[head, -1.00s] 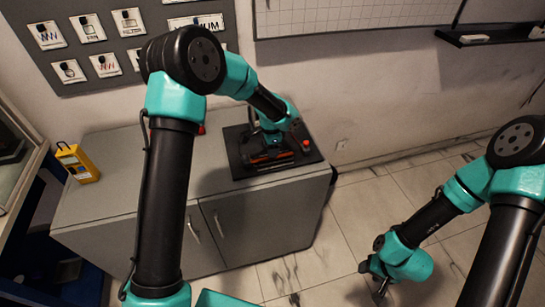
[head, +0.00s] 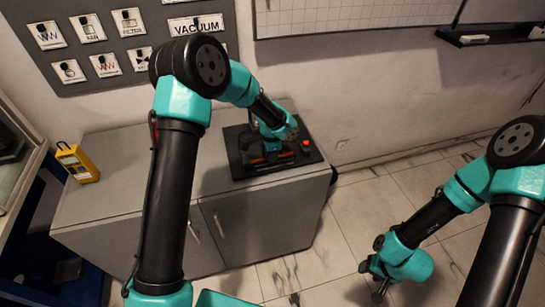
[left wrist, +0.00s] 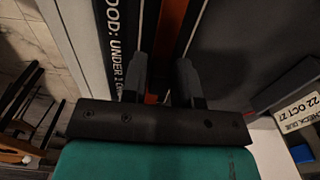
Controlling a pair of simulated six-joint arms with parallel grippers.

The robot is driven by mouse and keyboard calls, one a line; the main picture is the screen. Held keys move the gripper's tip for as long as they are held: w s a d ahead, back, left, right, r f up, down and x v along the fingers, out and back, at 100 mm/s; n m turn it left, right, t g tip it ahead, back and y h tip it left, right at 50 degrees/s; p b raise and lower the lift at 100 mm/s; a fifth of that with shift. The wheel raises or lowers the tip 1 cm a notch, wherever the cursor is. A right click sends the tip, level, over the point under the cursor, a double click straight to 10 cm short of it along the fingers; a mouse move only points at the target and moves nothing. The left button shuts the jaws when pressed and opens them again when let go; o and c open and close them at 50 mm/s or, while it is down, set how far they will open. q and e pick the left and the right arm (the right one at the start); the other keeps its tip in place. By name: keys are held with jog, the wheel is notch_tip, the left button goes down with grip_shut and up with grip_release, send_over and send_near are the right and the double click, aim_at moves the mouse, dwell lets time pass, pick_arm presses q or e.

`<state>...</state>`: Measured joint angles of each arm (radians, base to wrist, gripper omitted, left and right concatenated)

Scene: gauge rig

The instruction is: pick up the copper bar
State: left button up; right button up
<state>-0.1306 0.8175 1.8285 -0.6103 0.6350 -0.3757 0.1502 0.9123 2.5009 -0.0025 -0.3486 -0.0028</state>
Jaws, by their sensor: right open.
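The copper bar (left wrist: 174,28) shows as an orange-brown strip running between the two fingers of my left gripper (left wrist: 160,78) in the left wrist view. The fingers stand apart; I cannot tell whether they touch the bar. In the head view my left gripper (head: 272,148) points down over the black base plate, and only small orange bits of the bar (head: 287,154) show around it. My right gripper (head: 378,283) hangs low at the right, open, over the floor and far from the bar.
The black base plate (head: 240,170) with a red button (head: 306,143) lies on the grey cabinet (head: 110,200). A yellow handheld device (head: 77,163) stands at its left. The cabinet top between them is mostly clear. The wall panel (head: 80,70) carries labels.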

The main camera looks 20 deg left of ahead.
pick_arm(q)
grip_shut()
jog(key=shift+r, duration=0.15)
jog(key=shift+r, duration=1.5)
jog(key=shift+s+r, duration=0.2)
jog(key=shift+s, duration=0.05)
jog(key=s+d, duration=0.2)
jog(key=s, duration=0.5)
jog(key=s+d+r, duration=0.1)
jog(key=s+d, duration=0.1)
jog(key=s, duration=0.6)
jog(key=shift+d+r, duration=0.15)
jog(key=shift+d, duration=0.1)
jog(key=shift+w, duration=0.1)
